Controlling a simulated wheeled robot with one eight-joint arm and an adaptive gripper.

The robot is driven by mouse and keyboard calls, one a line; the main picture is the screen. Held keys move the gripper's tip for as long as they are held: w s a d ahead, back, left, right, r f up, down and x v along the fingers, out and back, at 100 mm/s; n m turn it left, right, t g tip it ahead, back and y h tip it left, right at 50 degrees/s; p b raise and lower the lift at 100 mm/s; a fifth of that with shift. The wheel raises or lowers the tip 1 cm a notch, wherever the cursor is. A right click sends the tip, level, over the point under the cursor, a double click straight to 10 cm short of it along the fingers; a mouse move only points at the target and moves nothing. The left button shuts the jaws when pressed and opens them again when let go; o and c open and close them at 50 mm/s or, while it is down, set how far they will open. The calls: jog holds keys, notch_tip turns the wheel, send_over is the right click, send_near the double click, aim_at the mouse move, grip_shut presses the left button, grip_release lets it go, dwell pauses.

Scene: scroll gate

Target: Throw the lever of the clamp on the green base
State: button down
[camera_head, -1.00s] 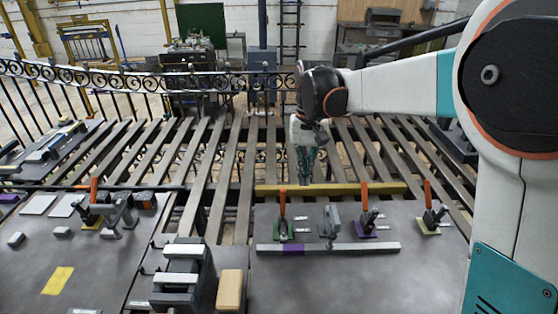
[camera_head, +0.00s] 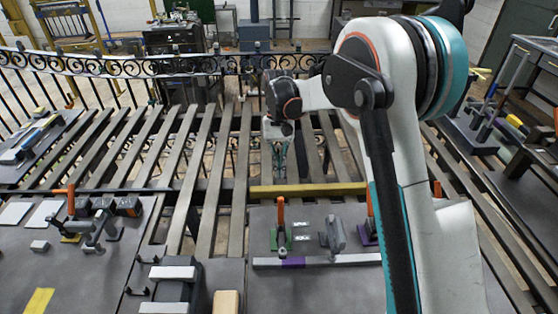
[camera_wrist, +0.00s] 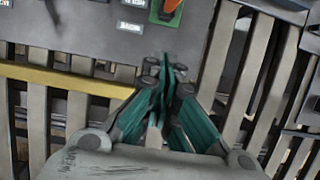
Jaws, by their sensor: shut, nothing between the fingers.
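The clamp on the green base (camera_head: 287,243) stands on the grey plate, near its back edge. Its orange lever (camera_head: 281,215) points upright in the head view. In the wrist view, part of the green base (camera_wrist: 163,14) and a bit of the orange lever (camera_wrist: 172,4) show at the top edge; the rest is cut off. My gripper (camera_head: 279,174) is behind the yellow bar, apart from the clamp and beyond it. In the wrist view my gripper (camera_wrist: 166,66) is shut and empty, with its fingers together below the green base.
A yellow bar (camera_head: 307,190) runs along the plate's back edge. A grey clamp (camera_head: 334,236) stands right of the green one; a purple-based clamp (camera_head: 367,232) is partly behind my arm. A grey bar with a purple section (camera_head: 292,263) lies in front.

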aim_at(281, 199)
jog(key=s+f+b, duration=0.1)
jog(key=s+f, duration=0.3)
jog(key=s, duration=0.1)
jog(key=shift+s+f+b, duration=0.15)
jog(key=shift+s+b, duration=0.15)
jog(key=shift+s, duration=0.1)
jog(key=shift+a, duration=0.15)
jog(key=shift+s+r+t+p, duration=0.15)
jog(key=shift+s+r+t, duration=0.1)
jog(key=shift+s+t, duration=0.55)
jog(key=shift+s+r+t+p, duration=0.2)
jog(key=shift+s+r+t, duration=0.05)
jog(key=shift+s+t, duration=0.6)
jog(key=shift+s+r+t+p, duration=0.15)
jog(key=shift+s+r+t, duration=0.1)
jog(key=shift+s+t, duration=0.55)
jog(key=shift+w, duration=0.1)
